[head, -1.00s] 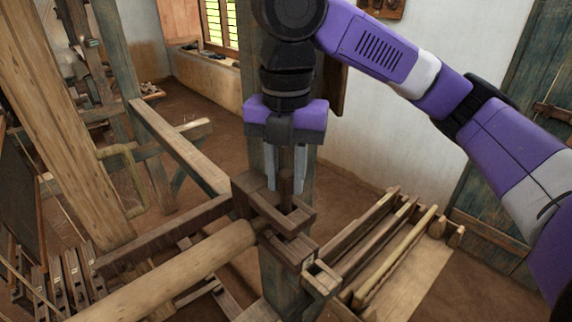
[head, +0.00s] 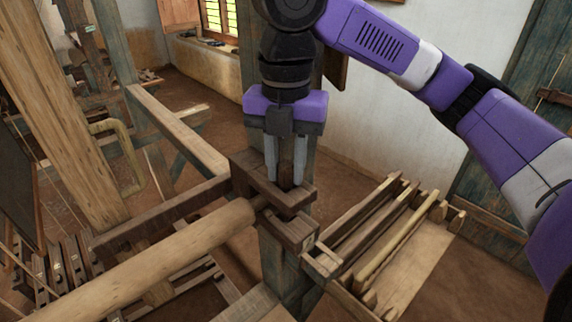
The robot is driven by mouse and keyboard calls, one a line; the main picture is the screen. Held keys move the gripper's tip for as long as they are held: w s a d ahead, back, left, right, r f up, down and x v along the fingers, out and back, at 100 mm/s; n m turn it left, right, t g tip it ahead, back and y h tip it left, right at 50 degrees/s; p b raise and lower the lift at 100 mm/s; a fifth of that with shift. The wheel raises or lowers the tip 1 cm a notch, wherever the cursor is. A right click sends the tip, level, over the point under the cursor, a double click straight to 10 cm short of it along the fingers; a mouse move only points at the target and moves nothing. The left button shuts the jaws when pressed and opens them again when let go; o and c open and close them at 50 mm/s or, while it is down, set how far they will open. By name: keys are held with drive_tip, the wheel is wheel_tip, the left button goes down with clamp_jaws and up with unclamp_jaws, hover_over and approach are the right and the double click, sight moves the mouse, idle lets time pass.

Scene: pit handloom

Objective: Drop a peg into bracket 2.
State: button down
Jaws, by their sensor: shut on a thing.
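My gripper (head: 286,180) points straight down at the dark wooden bracket (head: 254,181) on top of the post. It is shut on a dark brown peg (head: 286,158), which stands upright between the two grey fingers. The peg's lower end is at the bracket's opening, partly hidden by the near bar; I cannot tell how deep it sits. A second dark block (head: 290,236) is just below and in front. No number shows on the bracket, so I cannot tell which one it is.
A thick round beam (head: 170,255) runs from the bracket to the lower left. A slatted wooden rack (head: 415,262) with several long rods stands to the right. A small open wooden box (head: 322,262) adjoins the post. Loom timbers (head: 75,130) fill the left; bare floor lies behind.

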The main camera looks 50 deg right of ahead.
drive_tip(key=c, duration=1)
unclamp_jaws()
drive_tip(key=shift+c, duration=0.2)
wheel_tip(320, 180, up, 8)
drive_tip(key=shift+f+b, duration=0.1)
drive_tip(key=shift+b, duration=0.25)
wheel_tip(320, 180, up, 7)
drive_tip(key=p, duration=0.3)
